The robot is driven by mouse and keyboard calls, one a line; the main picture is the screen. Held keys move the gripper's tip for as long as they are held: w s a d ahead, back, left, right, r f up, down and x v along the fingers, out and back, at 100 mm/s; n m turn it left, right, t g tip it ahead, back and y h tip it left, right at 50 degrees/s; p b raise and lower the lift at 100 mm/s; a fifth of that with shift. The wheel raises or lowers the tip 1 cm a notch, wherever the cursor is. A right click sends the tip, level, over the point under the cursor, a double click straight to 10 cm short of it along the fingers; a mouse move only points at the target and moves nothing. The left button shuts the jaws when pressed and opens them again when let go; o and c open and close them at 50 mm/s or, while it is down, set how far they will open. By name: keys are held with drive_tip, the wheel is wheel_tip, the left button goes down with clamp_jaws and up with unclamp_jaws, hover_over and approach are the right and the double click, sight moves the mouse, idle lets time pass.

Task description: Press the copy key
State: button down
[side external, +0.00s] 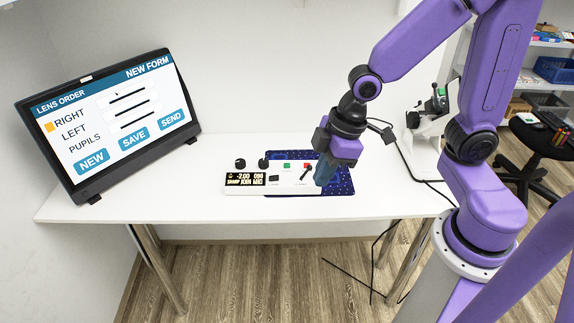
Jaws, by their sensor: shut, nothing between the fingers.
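A white control box (287,187) sits on the white table. It has a dark display (245,180) at left, a green key (287,166), a small black key (273,179) and a red part (307,167). The key labels are too small to read, so I cannot tell which one is the copy key. My gripper (323,181) points down at the right end of the box, shut and empty. It hides part of that end. I cannot tell whether its tips touch the box.
Two black knobs (252,163) stand at the back left of the box. A dark blue dotted mat (341,184) lies under it. A monitor (115,125) with an order form stands at left on the table (150,205). A white instrument (432,130) stands behind my arm.

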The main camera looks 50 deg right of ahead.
drive_tip(key=w+d+f+m+t, duration=0.1)
drive_tip(key=w+f+t, duration=0.15)
drive_tip(key=w, duration=0.65)
drive_tip(key=m+t+h, duration=0.2)
drive_tip(key=t+h, duration=0.1)
drive_tip(key=t, duration=0.2)
hover_over(289, 166)
wheel_tip(289, 166, down, 8)
drive_tip(key=shift+r, duration=0.15)
drive_tip(key=shift+a+g, duration=0.1)
drive_tip(key=shift+g, duration=0.15)
drive_tip(key=shift+f, duration=4.4)
drive_tip(key=shift+f, duration=0.1)
drive_tip(key=shift+f, duration=0.3)
